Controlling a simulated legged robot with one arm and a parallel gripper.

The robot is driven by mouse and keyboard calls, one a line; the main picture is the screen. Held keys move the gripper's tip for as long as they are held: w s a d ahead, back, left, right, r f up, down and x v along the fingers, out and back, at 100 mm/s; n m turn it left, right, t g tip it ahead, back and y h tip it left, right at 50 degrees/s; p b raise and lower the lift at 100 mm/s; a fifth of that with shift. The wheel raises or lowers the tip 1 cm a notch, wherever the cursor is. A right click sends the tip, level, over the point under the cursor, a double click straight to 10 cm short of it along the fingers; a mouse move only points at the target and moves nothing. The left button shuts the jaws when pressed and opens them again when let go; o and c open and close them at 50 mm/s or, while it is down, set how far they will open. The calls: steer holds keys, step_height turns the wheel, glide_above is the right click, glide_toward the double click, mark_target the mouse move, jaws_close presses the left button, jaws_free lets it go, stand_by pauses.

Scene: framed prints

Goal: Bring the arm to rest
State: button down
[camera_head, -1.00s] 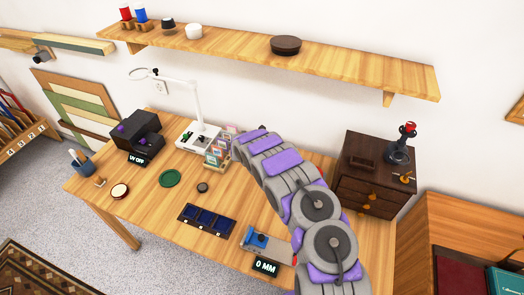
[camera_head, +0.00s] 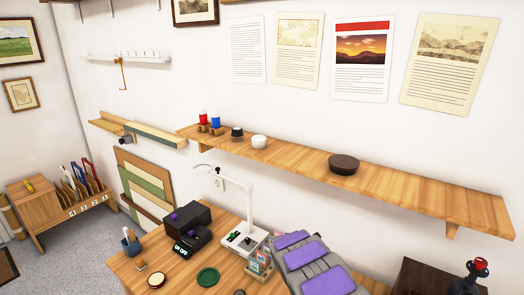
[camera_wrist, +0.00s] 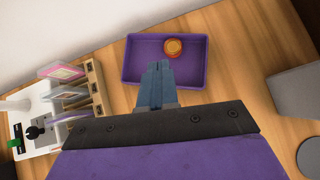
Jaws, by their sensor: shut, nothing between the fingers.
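My arm (camera_head: 308,262) shows at the bottom of the head view, grey with purple panels, over the wooden workbench. The head view does not show its gripper. In the wrist view my gripper (camera_wrist: 157,72) is shut and empty, its blue-grey fingertips together. The fingertips appear over the near edge of a purple tray (camera_wrist: 136,62). A round orange-brown item (camera_wrist: 174,47) lies in the tray, apart from the fingers.
A small rack of cards (camera_head: 259,263) stands beside my arm, with a white lamp stand (camera_head: 249,205) behind it. A black device (camera_head: 185,222) stands further left. A wooden shelf (camera_head: 400,188) runs along the wall above. A dark cabinet (camera_head: 425,279) is at right.

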steer(key=s+d+r+m+g+h, duration=0.1)
steer(key=s+d+r+m, duration=0.3)
steer(key=r, duration=0.3)
steer(key=s+d+r+m+g+h, duration=0.1)
steer(key=s+d+r+m, duration=0.25)
steer(key=r, duration=0.25)
steer(key=s+d+r+m+g, duration=0.1)
steer(key=s+r+m+g, duration=0.1)
steer(key=s+r+m, duration=0.45)
steer(key=s+d+r+m+g, duration=0.15)
steer(key=s+r, duration=0.25)
steer(key=s, duration=0.5)
steer(key=s+a+r+m+g+y, duration=0.1)
steer(key=s+a, duration=0.4)
steer(key=s, duration=0.6)
steer(key=s+a+m+g+y, duration=0.1)
steer(key=s+a+m+y, duration=0.3)
steer(key=s, duration=0.7)
steer(key=s+a+r+m+g+y, duration=0.1)
steer(key=s+a+m+y, duration=0.2)
steer(key=s, duration=0.9)
steer(key=a+m, duration=0.3)
steer(key=a, duration=0.2)
steer(key=shift+a+r, duration=0.15)
steer(key=shift+r, duration=0.15)
steer(key=shift+s, duration=0.1)
